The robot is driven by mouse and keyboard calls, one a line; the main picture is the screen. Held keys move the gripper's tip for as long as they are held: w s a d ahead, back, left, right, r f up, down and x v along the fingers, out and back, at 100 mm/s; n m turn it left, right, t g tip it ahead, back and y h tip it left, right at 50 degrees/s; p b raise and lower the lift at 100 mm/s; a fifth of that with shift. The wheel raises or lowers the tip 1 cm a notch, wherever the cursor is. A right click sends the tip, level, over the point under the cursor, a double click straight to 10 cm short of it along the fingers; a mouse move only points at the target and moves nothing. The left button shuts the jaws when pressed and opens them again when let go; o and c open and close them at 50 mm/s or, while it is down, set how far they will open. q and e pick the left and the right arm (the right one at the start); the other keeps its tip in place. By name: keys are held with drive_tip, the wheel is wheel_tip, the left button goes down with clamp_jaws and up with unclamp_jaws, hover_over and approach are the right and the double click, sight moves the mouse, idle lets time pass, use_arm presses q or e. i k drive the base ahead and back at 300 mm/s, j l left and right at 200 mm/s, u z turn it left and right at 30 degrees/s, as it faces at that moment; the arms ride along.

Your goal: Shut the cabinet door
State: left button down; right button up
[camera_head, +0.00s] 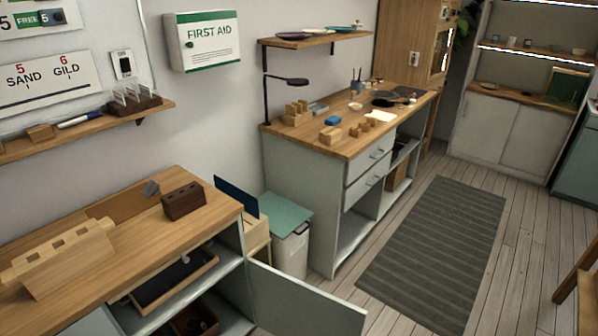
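The cabinet door (299,301) is a flat grey-green panel at the bottom middle. It stands wide open, swung out to the right from the right end of the near cabinet (232,247). Its lower part is cut off by the picture's bottom edge. The open cabinet shows a shelf with a dark-lined wooden tray (176,281) and a dark brown box (194,320) below it. No handle shows on the visible face of the door. Neither of my grippers is in view.
A wooden block piece (62,262) and a dark brown holder (184,201) stand on the near worktop (140,232). A white bin (292,250) with a green lid stands behind the door. A grey striped rug (437,255) lies on open floor to the right.

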sight(285, 305)
drive_tip(key=l+z, duration=0.15)
drive_tip(key=z, duration=0.25)
drive_tip(key=l+z, duration=0.1)
drive_tip(key=z, duration=0.3)
drive_tip(key=i+l+z, duration=0.45)
drive_tip(key=l, duration=0.15)
drive_tip(key=i+l+z, duration=0.3)
drive_tip(key=l+z, duration=0.15)
drive_tip(key=i+u, duration=0.45)
drive_tip(key=i+l+u, duration=0.2)
drive_tip(key=u, duration=0.25)
drive_tip(key=i+u, duration=0.15)
drive_tip(key=u, duration=0.35)
drive_tip(key=i+u, duration=0.2)
drive_tip(key=u, duration=0.25)
drive_tip(key=i+u, duration=0.2)
drive_tip(key=u, duration=0.3)
drive_tip(key=i+l+u, duration=0.1)
drive_tip(key=u, duration=0.4)
drive_tip(key=i+l+u, duration=0.1)
drive_tip(key=l+u, duration=0.2)
drive_tip(key=u, duration=0.15)
drive_tip(key=i+l+u, duration=0.1)
drive_tip(key=l+u, duration=0.95)
drive_tip(key=k+j, duration=0.1)
drive_tip(key=z, duration=0.8)
